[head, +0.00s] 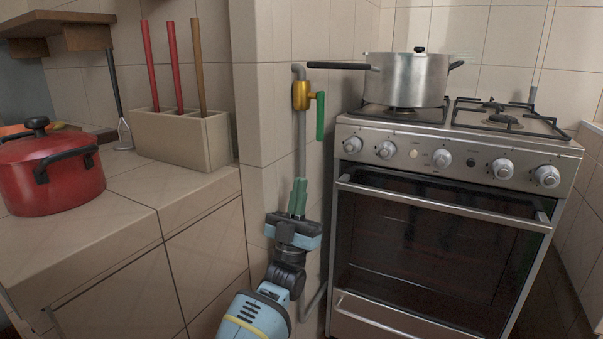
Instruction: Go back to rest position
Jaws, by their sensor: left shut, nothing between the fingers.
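My left gripper (298,197) comes up from the bottom middle on my light-blue arm. Its green fingers are together, point upward and hold nothing. The fingertips are below a yellow gas valve (301,96) on a grey wall pipe, with a visible gap between them. The valve's green handle (320,116) hangs straight down along the pipe. My right gripper is not in view.
A stove (440,260) stands close to the right of my left gripper, with a lidded steel pot (408,82) on top. A tiled counter (120,185) at left holds a red pot (52,172) and a utensil box (180,140).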

